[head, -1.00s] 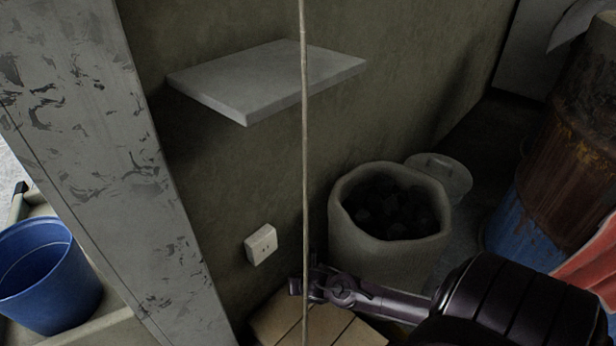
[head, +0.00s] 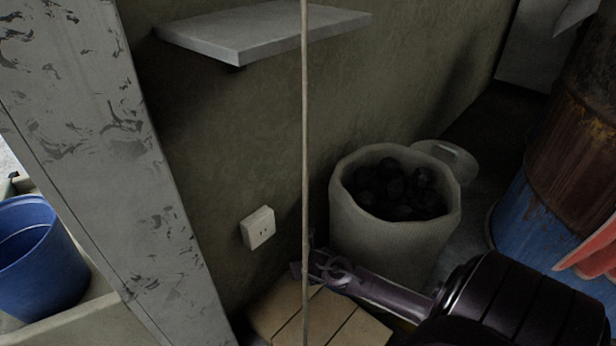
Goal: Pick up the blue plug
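I see no blue plug in this view. A white wall socket (head: 258,228) is on the dark wall, left of a thin vertical cord (head: 305,130). My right gripper (head: 301,267) comes in from the lower right, and its tip is below and right of the socket, apart from it in the picture. The cord crosses in front of the gripper's tip. The fingers are small and dark, so I cannot tell whether they are open or shut. My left gripper is out of view.
A wooden slatted top (head: 330,322) is under my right gripper. A pale bin of coal (head: 390,245) and a rusty blue barrel (head: 560,190) stand to the right. A shelf (head: 250,35) is above, a concrete post (head: 110,150) and blue bucket (head: 40,260) left.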

